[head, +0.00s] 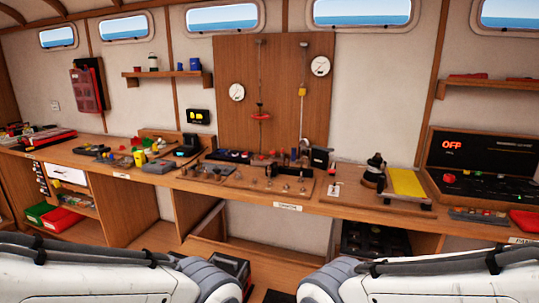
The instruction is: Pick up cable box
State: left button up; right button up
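No box in the head view is clearly readable as the cable box. A dark open box (230,268) sits low between my two arms, partly hidden by my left arm; its contents are too small to tell. A black crate (375,243) with round dark items in it stands under the bench at the right, and it could also be the cable box. My arms come in from the lower left and lower right corners. Neither gripper shows in the head view.
A long wooden bench (285,207) runs across, crowded with small parts. A red bin (62,219) and a green bin (38,211) sit on the low left shelf. A black console (480,170) reading OFF stands at the right. The space under the bench's middle is partly open.

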aim_at(239, 268)
jog(key=u, duration=0.85)
jog(key=k, duration=1.1)
jog(key=z, duration=0.55)
jog(key=i, duration=0.85)
jog(key=z, duration=0.5)
jog(key=i, duration=0.65)
jog(key=u, duration=0.7)
jog(key=i, duration=0.65)
jog(key=u, duration=0.65)
